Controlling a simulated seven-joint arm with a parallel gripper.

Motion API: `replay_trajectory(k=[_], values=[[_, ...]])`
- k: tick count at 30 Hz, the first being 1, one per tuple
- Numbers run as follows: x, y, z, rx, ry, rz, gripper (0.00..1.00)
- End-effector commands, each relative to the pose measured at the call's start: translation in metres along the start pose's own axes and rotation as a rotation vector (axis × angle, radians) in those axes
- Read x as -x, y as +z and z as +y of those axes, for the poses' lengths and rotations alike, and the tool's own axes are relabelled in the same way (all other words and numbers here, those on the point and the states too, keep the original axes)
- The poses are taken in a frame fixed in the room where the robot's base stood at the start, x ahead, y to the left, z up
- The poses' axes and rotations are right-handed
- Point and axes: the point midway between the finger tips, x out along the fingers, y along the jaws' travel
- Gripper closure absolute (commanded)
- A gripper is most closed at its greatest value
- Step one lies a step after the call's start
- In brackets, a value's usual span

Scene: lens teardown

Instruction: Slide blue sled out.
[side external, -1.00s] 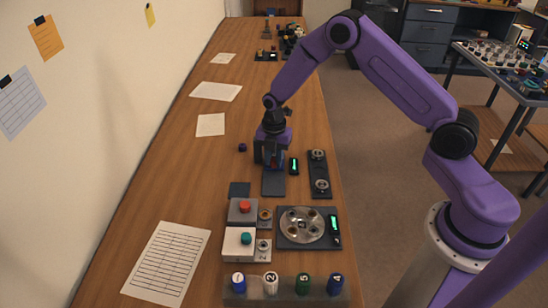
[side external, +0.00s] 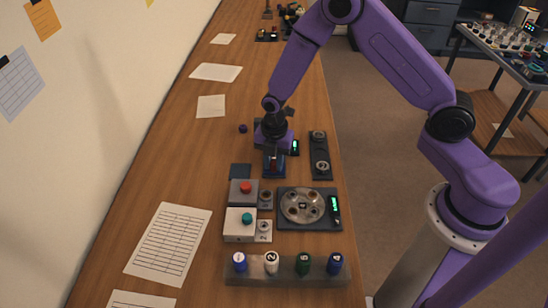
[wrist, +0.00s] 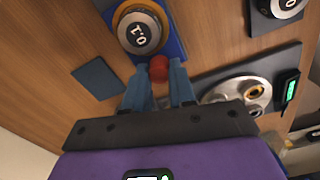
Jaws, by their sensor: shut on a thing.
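The blue sled (side external: 275,173) lies below my gripper (side external: 275,157) on the table in the side view. In the wrist view the blue sled (wrist: 174,48) carries a round, brass-edged dial (wrist: 140,28). A red knob (wrist: 158,68) is at the sled's near end. The two fingers of my gripper (wrist: 160,78) are closed on either side of the red knob. My gripper hides much of the sled in the side view.
A dark blue pad (side external: 240,171) lies to the left. A red-button box (side external: 243,198) and a round-plate tray (side external: 302,190) are close in front. A dark board with dials (side external: 321,171) stands right. Several numbered cylinders stand in a front rack (side external: 287,279).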

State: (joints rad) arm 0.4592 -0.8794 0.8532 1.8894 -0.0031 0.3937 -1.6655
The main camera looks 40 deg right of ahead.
Motion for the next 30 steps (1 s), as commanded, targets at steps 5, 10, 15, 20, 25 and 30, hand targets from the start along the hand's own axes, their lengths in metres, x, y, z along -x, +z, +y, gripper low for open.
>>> replay_trajectory(k=[5,10,15,20,25,30], values=[[0.0,-0.007,-0.001,0.01,-0.008,0.003,0.49],[0.0,-0.005,-0.001,0.008,-0.006,0.002,0.49],[0.002,-0.004,-0.001,0.006,-0.005,0.002,0.49],[0.015,-0.003,0.0,0.006,-0.003,0.002,0.49],[0.044,-0.004,0.001,0.007,0.0,0.001,0.49],[0.077,-0.004,0.001,0.007,0.0,0.001,0.49]])
